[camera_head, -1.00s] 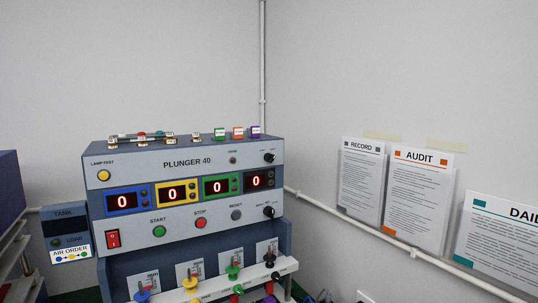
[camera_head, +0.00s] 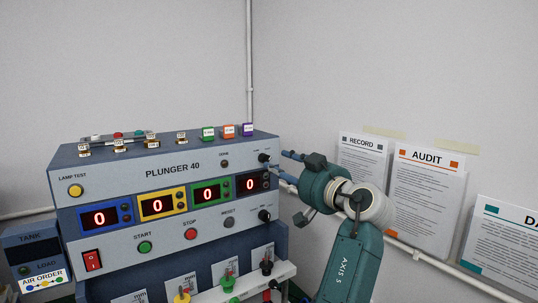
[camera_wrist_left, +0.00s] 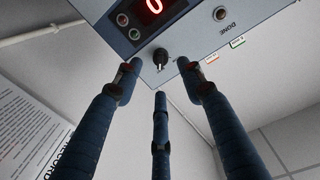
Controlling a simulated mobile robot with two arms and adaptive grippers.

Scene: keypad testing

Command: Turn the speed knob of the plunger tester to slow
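The plunger tester (camera_head: 130,172) stands at the left in the head view, marked PLUNGER 40. Two black knobs are on its right side, an upper knob (camera_head: 264,157) and a lower knob (camera_head: 264,215); their small labels are unreadable, so I cannot tell which is speed. My left gripper (camera_head: 279,163) is just right of the upper knob. In the left wrist view, a black knob (camera_wrist_left: 160,57) sits beyond the three spread blue fingers of my left gripper (camera_wrist_left: 160,82). They are open and seem apart from it. My right gripper is not in view.
START (camera_head: 144,247), STOP (camera_head: 190,233) and RESET (camera_head: 229,222) buttons are on the panel, with a red power switch (camera_head: 92,260) at left. Coloured plungers stand on the lower shelf (camera_head: 238,291). Posted sheets (camera_head: 428,205) hang on the right wall.

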